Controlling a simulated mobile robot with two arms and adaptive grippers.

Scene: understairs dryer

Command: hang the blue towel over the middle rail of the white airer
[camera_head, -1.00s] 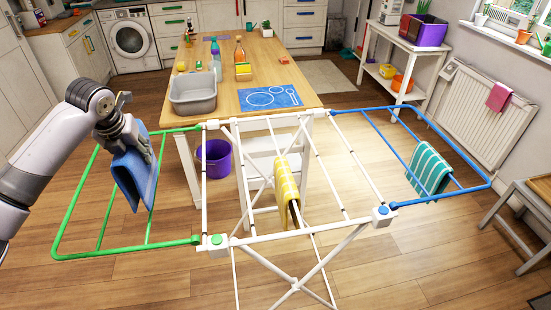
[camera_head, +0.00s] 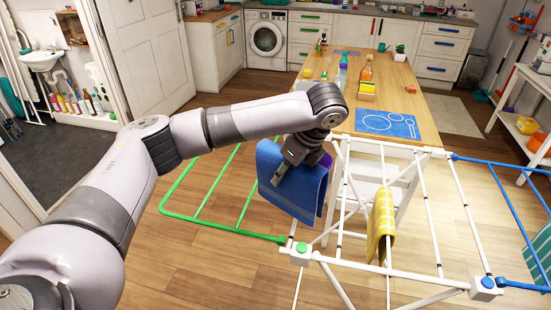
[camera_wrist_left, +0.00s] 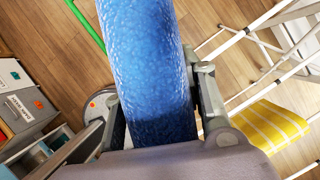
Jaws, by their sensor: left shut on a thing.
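My left gripper (camera_head: 296,154) is shut on the folded blue towel (camera_head: 305,194), which hangs down on both sides of the fingers. In the left wrist view the towel (camera_wrist_left: 155,60) fills the middle between the fingers. The towel is beside the left edge of the white middle section of the airer (camera_head: 301,254), near the inner end of its green wing (camera_head: 225,231). Whether it touches a rail cannot be told. A yellow striped towel (camera_head: 381,226) hangs on a white rail in the middle section; it also shows in the left wrist view (camera_wrist_left: 272,127). My right gripper is out of view.
The airer's blue wing (camera_head: 508,210) is at the right with a teal striped towel (camera_head: 540,256). A wooden table (camera_head: 400,103) with bottles and a blue mat (camera_head: 386,122) stands just behind the airer. White rails left of the yellow towel look bare.

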